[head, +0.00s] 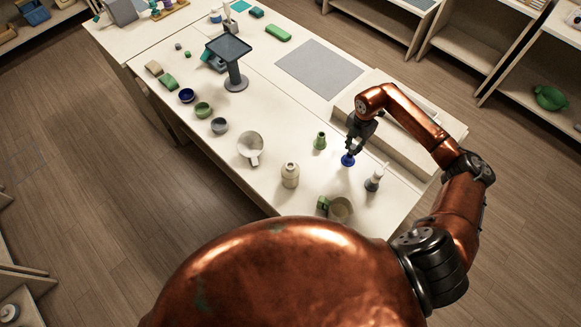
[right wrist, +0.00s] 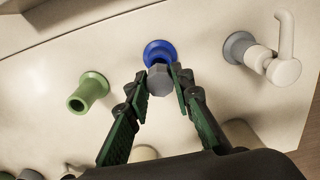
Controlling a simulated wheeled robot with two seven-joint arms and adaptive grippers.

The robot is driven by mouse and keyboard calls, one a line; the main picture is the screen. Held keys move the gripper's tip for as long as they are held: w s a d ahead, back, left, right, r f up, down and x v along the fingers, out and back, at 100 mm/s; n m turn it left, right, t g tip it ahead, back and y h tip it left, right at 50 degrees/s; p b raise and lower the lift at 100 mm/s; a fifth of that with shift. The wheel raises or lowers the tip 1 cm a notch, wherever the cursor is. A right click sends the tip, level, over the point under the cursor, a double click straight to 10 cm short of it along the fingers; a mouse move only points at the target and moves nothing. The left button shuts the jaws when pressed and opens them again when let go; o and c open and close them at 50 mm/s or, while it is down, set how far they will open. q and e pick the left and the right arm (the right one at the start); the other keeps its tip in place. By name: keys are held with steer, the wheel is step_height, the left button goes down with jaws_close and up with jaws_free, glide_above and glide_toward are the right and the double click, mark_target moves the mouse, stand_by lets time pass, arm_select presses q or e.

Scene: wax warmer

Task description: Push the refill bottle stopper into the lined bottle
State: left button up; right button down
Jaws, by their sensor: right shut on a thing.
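My right gripper (head: 354,145) is low over the table's right part, its fingers pointing down. In the right wrist view its fingertips (right wrist: 160,80) are closed on a grey faceted piece (right wrist: 160,82), which looks like a stopper or knob. A blue round piece with a wide flange (right wrist: 160,50) is right behind the grey piece; it also shows under the gripper in the head view (head: 347,161). I cannot tell whether the two are joined. A cream bottle with bands around it (head: 290,177) stands upright to the left, apart from the gripper. My left gripper is not in view.
A green necked piece (head: 320,142) stands close left of the gripper. A pump bottle (head: 374,180) stands close right; its spout (right wrist: 285,45) shows in the wrist view.

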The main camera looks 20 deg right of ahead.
steer(key=shift+r+p, duration=2)
steer(key=shift+r, duration=1.2)
steer(key=shift+a+f, duration=0.1)
